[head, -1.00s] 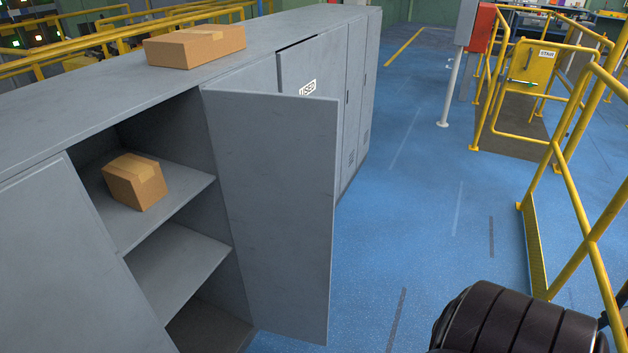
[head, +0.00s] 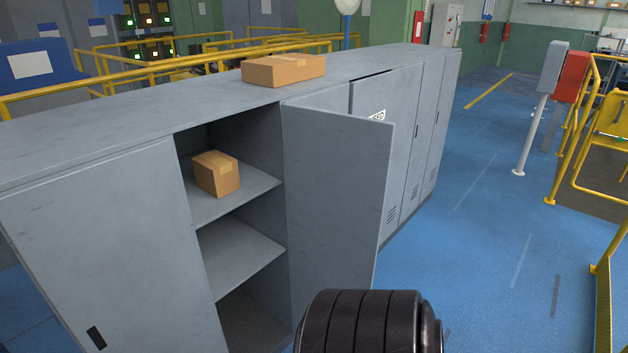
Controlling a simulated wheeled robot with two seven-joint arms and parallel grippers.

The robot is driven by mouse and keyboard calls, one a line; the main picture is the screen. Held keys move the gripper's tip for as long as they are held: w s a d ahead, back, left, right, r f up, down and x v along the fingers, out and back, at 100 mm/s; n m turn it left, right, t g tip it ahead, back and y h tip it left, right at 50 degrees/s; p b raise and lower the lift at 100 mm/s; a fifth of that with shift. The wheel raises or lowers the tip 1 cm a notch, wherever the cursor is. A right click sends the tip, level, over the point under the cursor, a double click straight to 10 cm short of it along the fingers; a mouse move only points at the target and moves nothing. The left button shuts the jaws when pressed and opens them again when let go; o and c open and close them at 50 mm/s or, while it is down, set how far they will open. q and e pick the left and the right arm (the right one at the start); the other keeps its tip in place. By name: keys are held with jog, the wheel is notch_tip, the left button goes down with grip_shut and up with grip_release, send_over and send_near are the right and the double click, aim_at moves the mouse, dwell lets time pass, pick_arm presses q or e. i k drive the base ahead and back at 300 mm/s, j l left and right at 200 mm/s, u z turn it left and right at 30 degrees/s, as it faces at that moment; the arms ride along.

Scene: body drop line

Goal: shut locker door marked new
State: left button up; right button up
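A grey locker door (head: 335,190) stands wide open in the head view, hinged at the right side of an open compartment. I see its plain inner face; its outer face is hidden, so I cannot read any mark on it. The compartment has grey shelves (head: 240,262), and a small cardboard box (head: 216,174) sits on the upper one. Behind the open door, another door (head: 400,125) bears a partly covered white label (head: 377,116), seemingly ending in "SED". A dark gap shows along that door's top edge. Neither gripper is in view.
A cardboard box (head: 284,70) lies on the locker top. A closed grey door (head: 110,240) is left of the compartment. Blue floor (head: 480,255) is clear right of the lockers. Yellow railings (head: 603,270) stand at the right edge. A black ribbed part of mine shows at the bottom.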

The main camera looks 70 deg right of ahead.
aim_at(336, 165)
jog(key=k+l, duration=0.1)
jog(key=l, duration=0.45)
jog(key=k+l, duration=0.15)
jog(key=l, duration=0.45)
jog(key=k+l+u, duration=0.1)
jog(key=l, duration=0.45)
jog(key=k+l, duration=0.15)
jog(key=l, duration=0.4)
jog(key=k+l, duration=0.1)
jog(key=l, duration=0.5)
jog(key=k+l, duration=0.15)
jog(key=l, duration=0.4)
jog(key=k+l+u, duration=0.1)
jog(key=l, duration=0.45)
jog(key=k+l, duration=0.2)
jog(key=l, duration=0.35)
